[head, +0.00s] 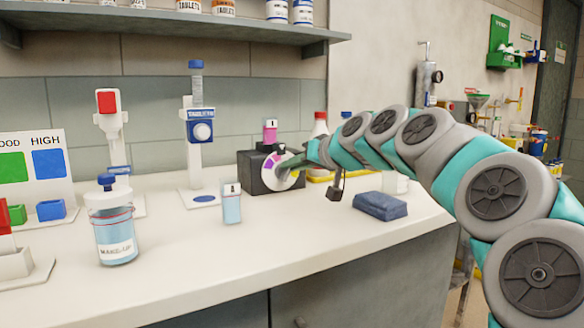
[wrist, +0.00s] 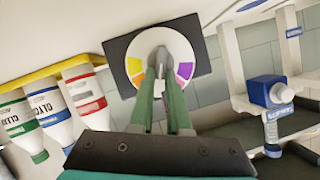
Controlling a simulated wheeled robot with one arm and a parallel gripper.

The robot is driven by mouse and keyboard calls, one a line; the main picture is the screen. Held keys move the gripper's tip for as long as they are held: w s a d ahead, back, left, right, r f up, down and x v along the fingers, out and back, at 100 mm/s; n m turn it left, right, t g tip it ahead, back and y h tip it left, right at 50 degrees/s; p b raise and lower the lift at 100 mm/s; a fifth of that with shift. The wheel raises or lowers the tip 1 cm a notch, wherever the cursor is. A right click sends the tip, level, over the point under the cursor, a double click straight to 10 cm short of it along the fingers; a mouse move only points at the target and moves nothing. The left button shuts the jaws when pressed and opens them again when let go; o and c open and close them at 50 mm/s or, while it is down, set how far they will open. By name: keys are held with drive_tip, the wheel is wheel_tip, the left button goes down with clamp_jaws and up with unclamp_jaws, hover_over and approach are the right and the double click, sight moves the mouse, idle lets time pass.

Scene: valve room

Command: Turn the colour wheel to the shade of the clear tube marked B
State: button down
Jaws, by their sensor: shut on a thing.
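The colour wheel (head: 270,174) is a pale disc on the front of a black box (head: 253,187) on the counter. In the wrist view the wheel (wrist: 191,50) shows yellow and orange patches at left and purple at right. My gripper (wrist: 161,68) is shut on the grey knob (wrist: 158,54) at the wheel's middle. In the head view my gripper (head: 291,164) covers part of the wheel. A tube with pink contents (head: 270,132) stands at the box's top. A tube with pale blue liquid (head: 231,205) stands on the counter, front left. I cannot read either tube's mark.
Several bottles (wrist: 85,90) stand in a yellow tray beside the box. The counter's front middle is clear.

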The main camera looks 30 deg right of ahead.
drive_tip(key=shift+d+f+m+y, duration=0.1)
drive_tip(key=shift+d+m+y, duration=0.1)
drive_tip(key=shift+m+y, duration=0.3)
drive_tip(key=shift+d+f+m+y, duration=0.15)
drive_tip(key=shift+m+y, duration=0.15)
drive_tip(key=shift+m, duration=0.4)
drive_tip(key=c, duration=0.9)
unclamp_jaws()
drive_tip(key=shift+s+r, duration=0.1)
drive_tip(key=shift+b+v, duration=0.55)
drive_tip(key=shift+v, duration=3.25)
